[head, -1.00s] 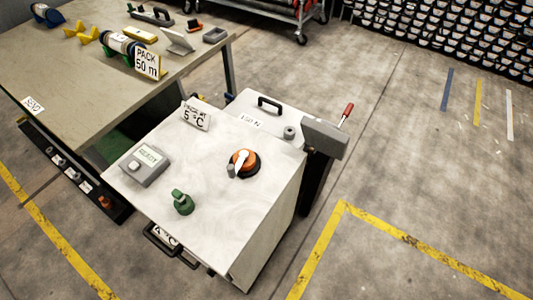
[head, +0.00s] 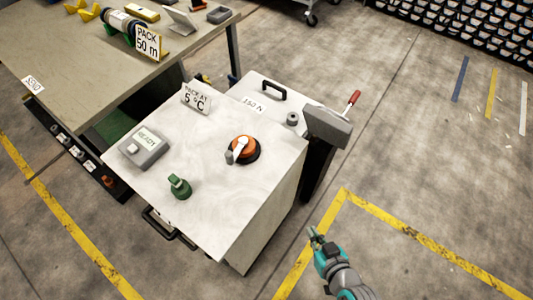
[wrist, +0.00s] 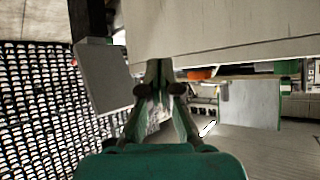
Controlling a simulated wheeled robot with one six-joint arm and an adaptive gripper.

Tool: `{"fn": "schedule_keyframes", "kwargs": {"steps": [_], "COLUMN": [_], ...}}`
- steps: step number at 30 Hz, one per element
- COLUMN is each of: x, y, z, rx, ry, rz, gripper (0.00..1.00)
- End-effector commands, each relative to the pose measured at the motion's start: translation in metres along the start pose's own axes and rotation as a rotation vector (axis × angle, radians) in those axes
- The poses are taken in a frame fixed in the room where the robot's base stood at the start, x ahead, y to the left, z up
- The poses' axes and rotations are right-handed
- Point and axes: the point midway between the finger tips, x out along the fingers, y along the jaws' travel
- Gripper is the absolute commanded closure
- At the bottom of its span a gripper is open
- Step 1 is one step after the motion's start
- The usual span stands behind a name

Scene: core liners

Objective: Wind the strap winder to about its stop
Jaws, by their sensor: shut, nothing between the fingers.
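The likely strap winder is a grey block (head: 327,127) with a red-handled crank (head: 352,98), at the right side of the white cabinet. The crank points up and to the right. In the wrist view a grey block (wrist: 104,78), apparently the same one, hangs in from the upper left; little of its crank can be made out. My gripper (head: 312,234) is over the floor at the lower right, in front of and below the block, clear of it and of the cabinet. Its fingers (wrist: 160,72) are shut and empty.
The white cabinet (head: 215,200) carries an orange dial (head: 247,150), a green knob (head: 179,187) and a grey READY box (head: 143,147). A bench (head: 60,80) stands at the upper left. Open floor with yellow lines lies to the right; a rack (head: 450,30) is behind.

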Motion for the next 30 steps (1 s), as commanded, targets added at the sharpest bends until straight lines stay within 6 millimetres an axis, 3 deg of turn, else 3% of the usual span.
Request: {"fn": "schedule_keyframes", "kwargs": {"steps": [6,15,22,30], "x": [0.048,0.085,0.09,0.076], "y": [-0.013,-0.034,-0.046,-0.05], "z": [-0.041,-0.108,-0.168,-0.222], "rx": [-0.079,-0.253,-0.441,-0.659], "ry": [-0.052,-0.107,-0.13,-0.147], "rz": [-0.153,-0.394,-0.585,-0.762], "gripper": [1.0,1.0,1.0,1.0]}}
